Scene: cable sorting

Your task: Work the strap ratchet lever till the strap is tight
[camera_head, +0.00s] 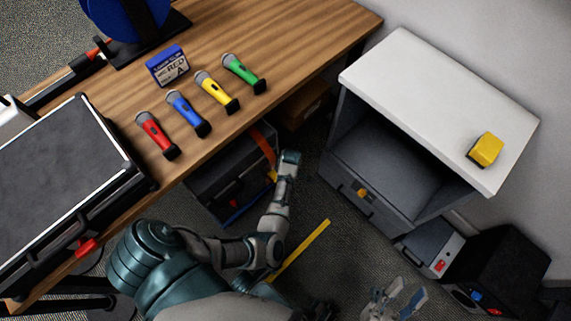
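An orange strap (262,146) runs over a dark case (232,172) that sits on the floor under the wooden table's edge. A small yellow piece (272,175) shows beside my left wrist; I cannot tell whether it is the ratchet lever. My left arm reaches down to the case, and its end (289,158) is right beside the strap. The fingers of the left gripper are not clear, and contact cannot be told. My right gripper (398,298) is at the bottom, right of centre, with its fingers apart and empty, away from the strap.
The wooden table (305,45) carries several coloured microphones, a blue-and-white box (167,65) and a large black case (60,160). A grey cabinet (440,100) stands right, with a yellow block (485,149) on top. Black equipment (500,262) stands at lower right. A yellow strip (300,250) marks the floor.

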